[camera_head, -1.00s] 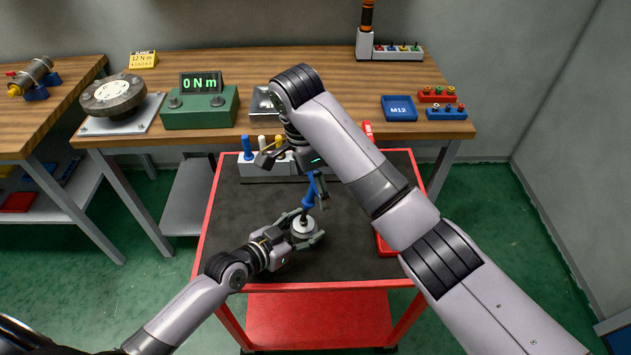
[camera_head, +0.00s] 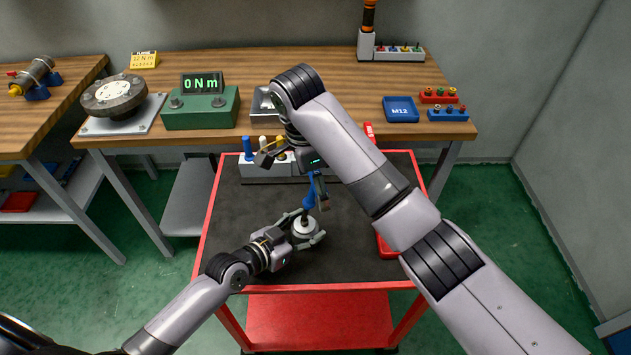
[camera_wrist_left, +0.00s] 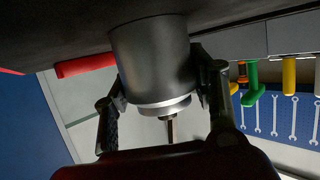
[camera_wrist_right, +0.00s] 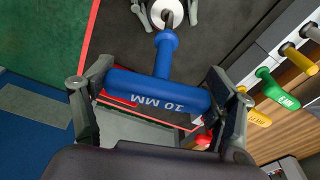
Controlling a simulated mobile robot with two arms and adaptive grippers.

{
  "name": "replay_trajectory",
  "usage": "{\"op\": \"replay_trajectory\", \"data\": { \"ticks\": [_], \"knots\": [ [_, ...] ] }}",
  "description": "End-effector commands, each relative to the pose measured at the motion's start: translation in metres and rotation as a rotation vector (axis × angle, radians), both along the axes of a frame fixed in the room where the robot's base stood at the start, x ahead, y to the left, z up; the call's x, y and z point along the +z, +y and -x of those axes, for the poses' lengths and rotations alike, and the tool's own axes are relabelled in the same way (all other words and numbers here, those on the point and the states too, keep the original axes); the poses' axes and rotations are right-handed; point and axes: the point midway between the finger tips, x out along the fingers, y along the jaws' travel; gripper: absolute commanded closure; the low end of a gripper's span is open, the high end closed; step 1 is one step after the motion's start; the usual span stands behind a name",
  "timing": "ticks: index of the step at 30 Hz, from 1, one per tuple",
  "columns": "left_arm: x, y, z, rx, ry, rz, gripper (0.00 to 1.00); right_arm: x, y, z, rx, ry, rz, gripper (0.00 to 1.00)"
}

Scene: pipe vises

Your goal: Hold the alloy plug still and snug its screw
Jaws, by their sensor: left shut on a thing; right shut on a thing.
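The alloy plug (camera_head: 306,231), a short grey metal cylinder, stands on the cart's dark top. My left gripper (camera_head: 303,236) is shut on it from the near side. In the left wrist view the plug (camera_wrist_left: 152,58) sits between the two fingers. My right gripper (camera_head: 315,188) is shut on a blue T-handle key (camera_head: 309,192) marked 10 MM, above the plug. In the right wrist view the blue crossbar (camera_wrist_right: 150,92) lies between the fingers. The key's shaft runs down to the plug's centre (camera_wrist_right: 168,14). The screw itself is hidden, so I cannot tell how deep the key sits.
A rack (camera_head: 262,169) of colour-handled keys stands at the back of the red-edged cart (camera_head: 225,225). A red bar-like tool (camera_head: 384,243) lies at the cart's right. On the bench behind, a green box (camera_head: 200,110) reads 0 Nm.

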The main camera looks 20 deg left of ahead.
Motion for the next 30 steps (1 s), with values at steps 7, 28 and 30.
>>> {"op": "replay_trajectory", "data": {
  "ticks": [7,28,30],
  "knots": [
    [0.000,-0.003,0.002,-0.004,0.003,0.003,0.90,0.006,0.028,0.015,0.135,0.004,-0.033,0.80],
    [-0.001,-0.001,0.001,-0.003,0.005,0.001,0.90,0.040,0.027,0.012,0.132,-0.002,-0.032,0.80],
    [-0.001,-0.001,0.001,-0.002,0.005,0.001,0.90,0.044,0.027,0.012,0.133,-0.003,-0.031,0.80]
  ]
}}
